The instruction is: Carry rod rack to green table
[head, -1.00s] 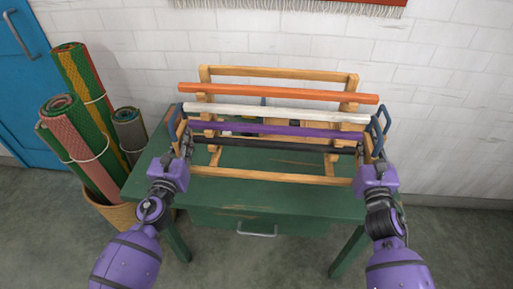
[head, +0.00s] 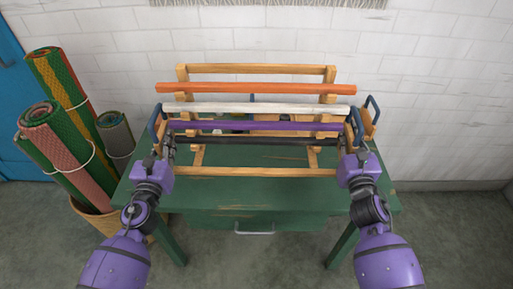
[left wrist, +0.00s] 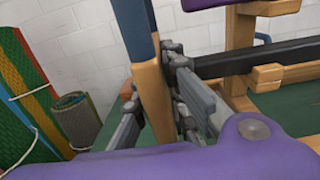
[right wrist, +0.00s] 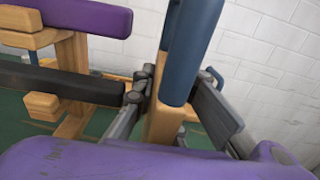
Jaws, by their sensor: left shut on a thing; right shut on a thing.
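The rod rack (head: 257,172) is a wooden frame carrying an orange rod (head: 255,89), a white rod (head: 250,107), a purple rod (head: 255,126) and a black rod (head: 255,141). Blue grips top its end pieces. In the head view it overlaps the green table (head: 260,198); whether its feet touch the top I cannot tell. My left gripper (head: 168,148) is shut on its left end; the left wrist view shows the fingers around a wooden upright (left wrist: 148,90). My right gripper (head: 346,143) is shut on its right end, around a wooden upright (right wrist: 162,122) below a blue grip (right wrist: 190,50).
Rolled rugs (head: 62,140) stand in a basket (head: 105,222) left of the table. A white brick wall (head: 430,110) rises close behind the table. A drawer handle (head: 255,231) projects from the table's front. Grey floor shows free at the right.

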